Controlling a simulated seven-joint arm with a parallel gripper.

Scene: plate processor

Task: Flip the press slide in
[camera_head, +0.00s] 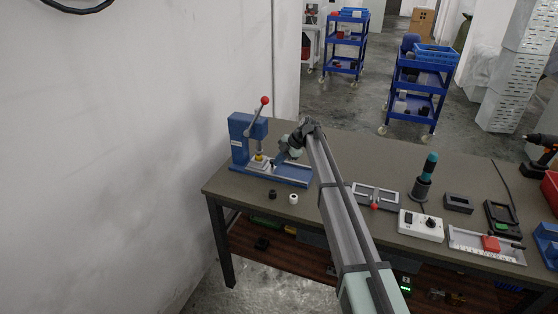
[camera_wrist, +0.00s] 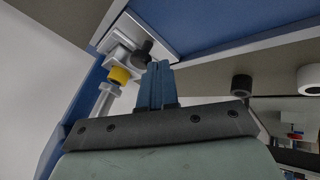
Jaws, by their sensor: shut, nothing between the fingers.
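The blue press (camera_head: 240,140) stands at the left end of the bench, its lever topped by a red ball (camera_head: 264,101). Its blue base (camera_head: 290,178) runs to the right under my arm. The light slide (camera_head: 257,165) sits under the press head with a yellow part (camera_head: 259,157) above it. In the wrist view the pale slide (camera_wrist: 118,55), the yellow part (camera_wrist: 120,75) and a dark round knob (camera_wrist: 141,54) are just beyond my fingertips. My gripper (camera_wrist: 158,64) is shut and empty, close to the knob; I cannot tell whether they touch.
A black ring (camera_head: 272,194) and a white ring (camera_head: 293,198) stand on the bench in front of the press. To the right are a grey fixture (camera_head: 376,196), a white box with a dial (camera_head: 421,226) and a teal-handled tool (camera_head: 425,178). A wall borders the left side.

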